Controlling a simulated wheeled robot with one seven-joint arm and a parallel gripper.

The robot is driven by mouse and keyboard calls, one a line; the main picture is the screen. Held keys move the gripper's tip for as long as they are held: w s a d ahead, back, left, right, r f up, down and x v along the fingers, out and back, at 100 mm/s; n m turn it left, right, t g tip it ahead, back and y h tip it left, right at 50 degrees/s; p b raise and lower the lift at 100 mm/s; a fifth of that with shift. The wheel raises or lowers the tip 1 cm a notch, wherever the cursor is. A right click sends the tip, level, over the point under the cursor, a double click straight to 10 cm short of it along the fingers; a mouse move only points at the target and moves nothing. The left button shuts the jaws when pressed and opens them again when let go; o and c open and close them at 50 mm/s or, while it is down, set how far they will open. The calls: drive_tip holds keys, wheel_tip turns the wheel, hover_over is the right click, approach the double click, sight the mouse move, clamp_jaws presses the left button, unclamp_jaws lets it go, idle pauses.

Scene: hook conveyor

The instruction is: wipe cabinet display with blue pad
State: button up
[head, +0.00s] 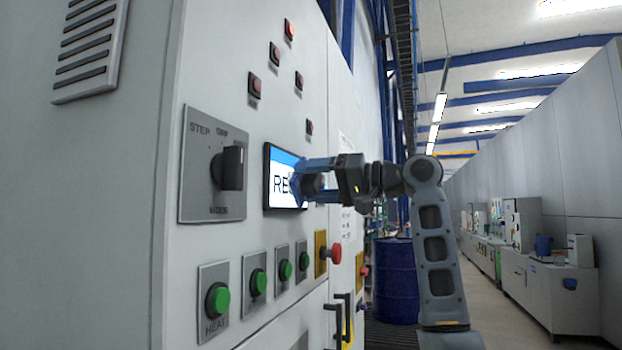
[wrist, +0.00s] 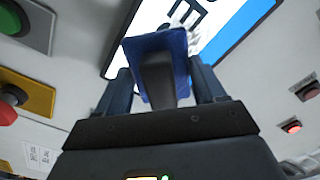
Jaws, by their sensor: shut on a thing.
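The cabinet display (head: 284,160) is a black-framed screen with a blue top band and dark letters beginning "RE" on white. It also shows at the top of the wrist view (wrist: 232,38). My gripper (head: 312,180) is at the display's right side in the head view and covers the rest of the text. In the wrist view, my gripper (wrist: 163,85) is shut on the dark handle of the blue pad (wrist: 176,42). The pad lies in front of the screen; I cannot tell whether it touches. A pale whitish smudge (wrist: 190,18) shows on the screen beside the pad.
A mode knob (head: 230,168) sticks out left of the display. Green buttons (head: 217,300) and a red emergency button (head: 334,253) are below it. Small red lamps (head: 290,30) are above. A blue drum (head: 395,280) stands behind my arm. The aisle at right is clear.

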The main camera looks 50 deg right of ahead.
sight(283, 179)
drive_tip(key=shift+w+d+p, duration=0.35)
drive_tip(key=shift+d+p, duration=0.05)
drive_tip(key=shift+d, duration=0.5)
drive_tip(key=shift+w+d+p, duration=0.3)
drive_tip(key=shift+d+p, duration=0.1)
drive_tip(key=shift+d, duration=0.45)
drive_tip(key=shift+w, duration=0.1)
drive_tip(key=shift+s+a+p, duration=0.15)
drive_tip(key=shift+s+a, duration=0.55)
drive_tip(key=shift+a, duration=1)
drive_tip(key=shift+s+a+p, duration=0.15)
drive_tip(key=shift+s+a, duration=0.5)
drive_tip(key=shift+a, duration=1.1)
drive_tip(key=shift+s+a+p, duration=0.15)
drive_tip(key=shift+s+a, duration=0.55)
drive_tip(key=shift+a, duration=1)
drive_tip(key=shift+v, duration=3)
drive_tip(key=shift+s, duration=0.1)
drive_tip(key=v, duration=0.2)
drive_tip(key=shift+s+d, duration=0.2)
drive_tip(key=shift+s, duration=0.15)
